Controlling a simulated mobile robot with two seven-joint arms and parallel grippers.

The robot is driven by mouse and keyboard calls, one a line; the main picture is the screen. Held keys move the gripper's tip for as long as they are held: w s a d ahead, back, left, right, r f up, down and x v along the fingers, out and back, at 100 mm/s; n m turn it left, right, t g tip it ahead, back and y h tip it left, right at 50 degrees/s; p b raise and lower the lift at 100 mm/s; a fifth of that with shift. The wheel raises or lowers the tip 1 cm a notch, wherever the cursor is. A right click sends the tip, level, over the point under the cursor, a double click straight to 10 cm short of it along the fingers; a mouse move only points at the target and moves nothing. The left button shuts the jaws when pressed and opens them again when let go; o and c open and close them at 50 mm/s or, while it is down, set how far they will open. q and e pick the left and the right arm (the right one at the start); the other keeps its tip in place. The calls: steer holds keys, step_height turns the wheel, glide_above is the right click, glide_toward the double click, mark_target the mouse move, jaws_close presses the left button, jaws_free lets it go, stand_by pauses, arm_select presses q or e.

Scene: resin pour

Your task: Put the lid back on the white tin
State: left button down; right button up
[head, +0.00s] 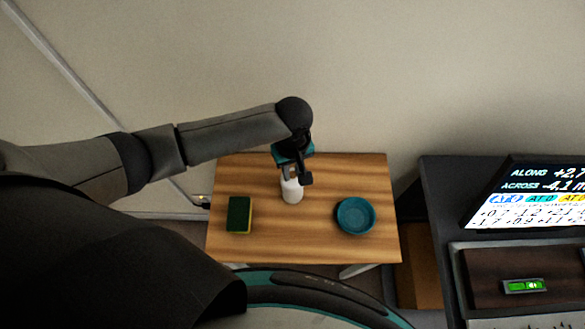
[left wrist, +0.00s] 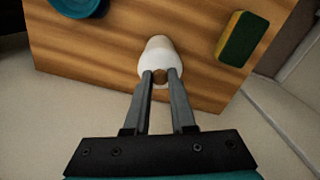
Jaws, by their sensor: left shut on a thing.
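The white tin (head: 291,190) stands upright on the wooden table, below my left gripper (head: 298,172). In the left wrist view the tin (left wrist: 158,43) lies just beyond the fingertips. My left gripper (left wrist: 160,73) is shut on the small brown knob of the white lid (left wrist: 149,65). The lid lines up with the tin's top in this view. I cannot tell whether it rests on the tin or hangs just above it. The gripper hides the tin's top in the head view. My right gripper is not in view.
On the wooden table (head: 318,240) a green and yellow sponge (head: 239,215) lies left of the tin, and a teal bowl (head: 355,216) stands to its right. A dark desk with a lit screen (head: 530,195) is at the far right. The table's front middle is clear.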

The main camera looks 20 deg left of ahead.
arm_select(q)
steer(key=shift+f+p, duration=0.15)
steer(key=shift+p, duration=1.05)
stand_by(1.3)
steer(key=c, duration=0.7)
jaws_free()
steer(key=shift+o, duration=0.5)
steer(key=o, duration=0.4)
